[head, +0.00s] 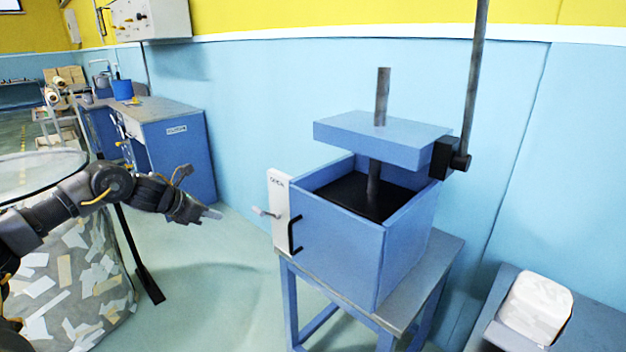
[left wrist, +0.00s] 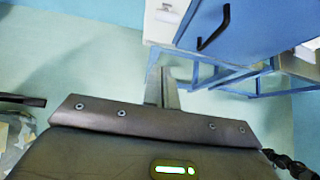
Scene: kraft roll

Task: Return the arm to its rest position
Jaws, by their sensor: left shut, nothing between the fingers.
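My left arm comes in from the left in the head view. Its gripper (head: 212,214) is in the air left of the blue press box, apart from it. The fingers are shut with nothing between them. In the left wrist view the shut fingers (left wrist: 162,88) point toward the floor and the stand of the press. My right gripper is not in view.
The blue press box (head: 335,245) with a black handle (head: 294,236) and a raised lever (head: 474,70) stands on a blue stand (head: 440,262). A bin of paper scraps (head: 85,285) is at the left. A white bundle (head: 537,305) lies at lower right. Floor between bin and press is clear.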

